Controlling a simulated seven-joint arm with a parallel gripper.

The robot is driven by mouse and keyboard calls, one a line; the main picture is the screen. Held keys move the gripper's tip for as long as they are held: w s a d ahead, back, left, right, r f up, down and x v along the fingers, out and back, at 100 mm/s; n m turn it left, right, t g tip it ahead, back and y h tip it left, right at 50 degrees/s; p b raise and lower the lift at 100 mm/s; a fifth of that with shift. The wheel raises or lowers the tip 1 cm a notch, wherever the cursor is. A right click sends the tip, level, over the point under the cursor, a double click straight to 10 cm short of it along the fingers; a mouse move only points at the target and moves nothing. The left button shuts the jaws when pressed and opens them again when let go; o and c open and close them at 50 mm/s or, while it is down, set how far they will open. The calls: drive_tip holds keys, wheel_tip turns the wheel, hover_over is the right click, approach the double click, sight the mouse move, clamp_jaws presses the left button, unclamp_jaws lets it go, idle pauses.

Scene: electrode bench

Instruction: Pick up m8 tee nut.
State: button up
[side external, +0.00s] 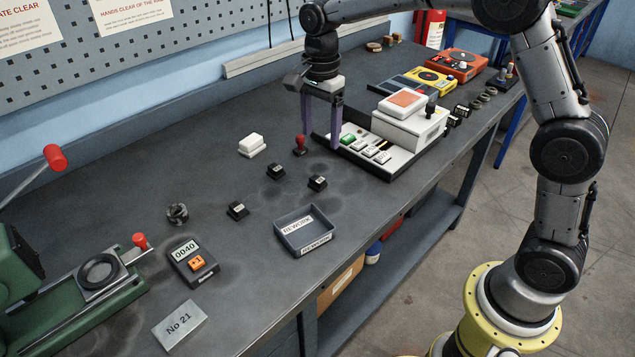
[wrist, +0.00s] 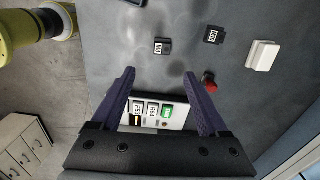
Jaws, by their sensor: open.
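Several small black labelled blocks sit on the dark bench, and their print is too small for me to tell which is the M8 tee nut. Two labelled blocks, one (wrist: 162,46) and another (wrist: 213,35), show beyond my fingers in the wrist view. My gripper (side external: 319,142) is open and empty above the bench beside the button panel. In the wrist view its purple fingers (wrist: 159,88) frame the panel's buttons.
A red-handled stamp (side external: 300,146) and a white block (side external: 252,145) stand near my gripper. The white device with its button panel (side external: 392,163) is close on the right. A grey REWORK tray (side external: 318,250) is nearer the front. A green machine (side external: 70,305) fills the left corner.

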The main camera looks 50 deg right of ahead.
hover_over(318, 179)
drive_tip(key=f, duration=0.7)
drive_tip(key=shift+s+d, duration=0.1)
drive_tip(key=shift+d, duration=0.15)
drive_tip(key=shift+w+a+f, duration=0.1)
drive_tip(key=shift+a+f, duration=0.05)
drive_tip(key=shift+f, duration=1.2)
drive_tip(key=shift+w+a+f, duration=0.1)
drive_tip(key=shift+f, duration=1.2)
drive_tip(key=shift+r, duration=0.1)
clamp_jaws()
